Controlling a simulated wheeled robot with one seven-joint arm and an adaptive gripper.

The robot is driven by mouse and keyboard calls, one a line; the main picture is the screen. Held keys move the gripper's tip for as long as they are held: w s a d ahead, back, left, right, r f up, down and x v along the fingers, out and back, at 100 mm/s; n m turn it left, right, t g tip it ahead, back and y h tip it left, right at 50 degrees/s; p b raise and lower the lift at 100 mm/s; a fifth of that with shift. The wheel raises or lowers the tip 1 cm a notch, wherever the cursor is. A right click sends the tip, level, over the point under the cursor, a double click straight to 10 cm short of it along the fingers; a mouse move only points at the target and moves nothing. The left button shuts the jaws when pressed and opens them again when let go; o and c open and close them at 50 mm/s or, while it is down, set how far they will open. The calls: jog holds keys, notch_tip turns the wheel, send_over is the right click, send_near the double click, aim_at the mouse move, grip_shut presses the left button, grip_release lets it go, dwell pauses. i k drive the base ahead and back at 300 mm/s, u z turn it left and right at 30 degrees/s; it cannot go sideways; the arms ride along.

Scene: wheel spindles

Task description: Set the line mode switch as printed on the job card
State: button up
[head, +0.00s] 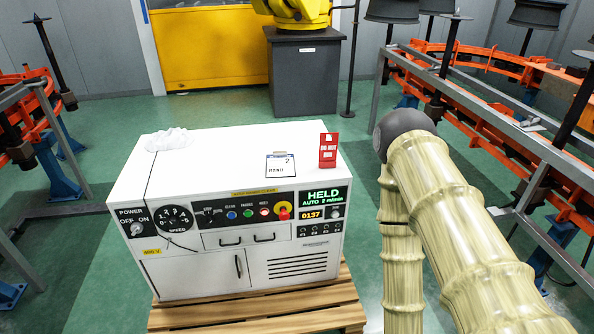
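The job card (281,167) lies on top of the white control cabinet (218,165); it seems to read "MANU" with a "2" above. The black front panel (240,207) carries a small dark selector (208,215) left of the coloured buttons; its labels and setting are too small to read. The display (323,197) shows "HELD" and "AUTO 2 m/min", with "0137" below. A speed dial (174,218) and a power knob (136,229) marked OFF and ON are further left. My arm, in a pale ribbed sleeve, is at the right, apart from the cabinet. My gripper is not in view.
A red "DO NOT" sign (328,150) stands beside the card. A crumpled white cloth (168,139) lies at the top's back left. The cabinet stands on a wooden pallet (262,314). Orange conveyors with spindles (447,47) flank both sides. Green floor is clear around the pallet.

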aim_at(210, 219)
jog(key=z, duration=0.1)
jog(key=k, duration=1.05)
jog(key=u, duration=1.1)
jog(key=i, duration=0.95)
jog(key=u, duration=0.25)
